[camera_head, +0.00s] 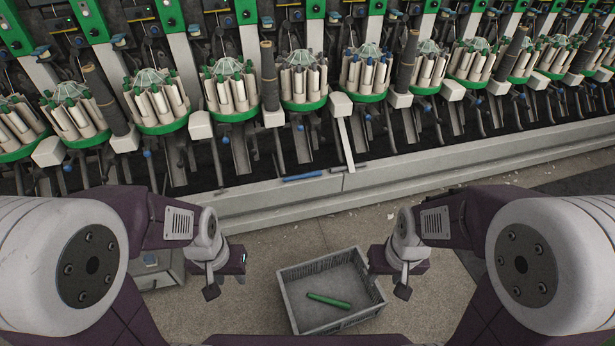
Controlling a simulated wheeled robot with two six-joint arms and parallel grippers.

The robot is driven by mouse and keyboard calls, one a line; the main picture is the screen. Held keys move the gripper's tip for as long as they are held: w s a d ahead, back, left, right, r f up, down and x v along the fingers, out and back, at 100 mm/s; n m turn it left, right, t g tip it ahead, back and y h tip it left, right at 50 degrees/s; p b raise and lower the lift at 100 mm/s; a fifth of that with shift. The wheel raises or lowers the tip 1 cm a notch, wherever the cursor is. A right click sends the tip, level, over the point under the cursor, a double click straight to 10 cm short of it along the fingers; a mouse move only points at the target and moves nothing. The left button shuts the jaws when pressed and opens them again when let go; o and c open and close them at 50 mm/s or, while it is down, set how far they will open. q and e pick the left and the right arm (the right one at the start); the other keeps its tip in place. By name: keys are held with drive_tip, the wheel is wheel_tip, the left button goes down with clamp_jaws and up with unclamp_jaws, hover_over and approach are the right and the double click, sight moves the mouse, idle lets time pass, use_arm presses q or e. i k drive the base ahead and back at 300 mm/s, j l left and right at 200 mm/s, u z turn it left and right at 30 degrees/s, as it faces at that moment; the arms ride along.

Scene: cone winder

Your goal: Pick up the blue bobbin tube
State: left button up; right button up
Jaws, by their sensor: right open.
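The blue bobbin tube (302,177) lies flat on the grey ledge along the front of the winding machine, near the middle of the view. My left gripper (226,277) hangs left of the grey crate, nearer to me than the tube and well apart from it. It looks open and empty. My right gripper (389,277) is at the right side of the crate, also nearer than the tube and apart from it. It is open and empty.
A grey crate (292,317) stands on the floor between my grippers with a green tube (329,300) inside. The machine's ledge (262,198) crosses the view. Behind it are green-based carousels (233,113) full of tubes. A grey object (160,276) stands on the floor at left.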

sight(318, 172)
drive_tip(key=j, duration=0.6)
drive_tip(key=i+j, duration=0.1)
drive_tip(key=j, duration=0.5)
drive_tip(key=i+j+z, duration=0.15)
drive_tip(key=i+j, duration=0.7)
drive_tip(key=i, duration=0.15)
